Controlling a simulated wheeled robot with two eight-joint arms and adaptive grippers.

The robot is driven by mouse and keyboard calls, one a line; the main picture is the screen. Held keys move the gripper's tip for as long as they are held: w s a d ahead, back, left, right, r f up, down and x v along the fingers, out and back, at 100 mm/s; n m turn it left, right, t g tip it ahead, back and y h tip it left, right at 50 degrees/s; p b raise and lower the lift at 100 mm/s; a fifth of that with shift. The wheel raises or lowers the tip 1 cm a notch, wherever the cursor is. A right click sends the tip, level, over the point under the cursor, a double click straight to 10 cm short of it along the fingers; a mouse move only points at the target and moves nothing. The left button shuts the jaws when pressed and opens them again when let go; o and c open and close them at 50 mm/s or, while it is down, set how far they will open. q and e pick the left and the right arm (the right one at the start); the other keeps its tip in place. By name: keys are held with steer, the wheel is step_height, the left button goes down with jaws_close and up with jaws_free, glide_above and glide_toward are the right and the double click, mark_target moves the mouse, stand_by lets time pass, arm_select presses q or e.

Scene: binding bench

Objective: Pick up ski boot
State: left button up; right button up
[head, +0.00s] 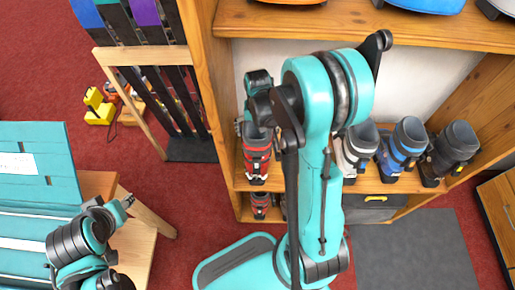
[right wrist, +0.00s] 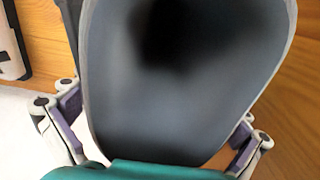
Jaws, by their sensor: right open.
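Several ski boots stand in a row on the wooden shelf in the head view. The red ski boot (head: 257,160) is at the left end, with a white-and-black boot (head: 357,148), a blue boot (head: 402,148) and a dark grey boot (head: 452,150) to the right. My right gripper (head: 257,122) is at the top of the red boot. In the right wrist view its open fingers (right wrist: 155,130) stand on both sides of a grey boot cuff (right wrist: 190,100); I cannot tell whether they touch it. My left gripper (head: 122,203) is small at the lower left, its jaws unclear.
A wooden upright (head: 205,90) stands close left of the red boot, and an upper shelf board (head: 400,32) runs above the row. Another red boot (head: 260,205) is below. A ski rack (head: 150,57) and a teal bench top (head: 35,160) are at left.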

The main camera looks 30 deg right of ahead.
steer(key=shift+r, duration=0.1)
steer(key=shift+s, duration=0.1)
steer(key=c, duration=1.6)
steer(key=shift+r, duration=0.1)
steer(key=shift+r+p, duration=0.75)
steer(key=shift+r, duration=0.4)
steer(key=shift+c, duration=0.5)
steer(key=s+d+r+p, duration=0.6)
steer(key=d+r, duration=0.3)
steer(key=r, duration=0.2)
steer(key=shift+s+d+p, duration=0.2)
steer(key=shift+s+p, duration=0.15)
steer(key=shift+s, duration=0.1)
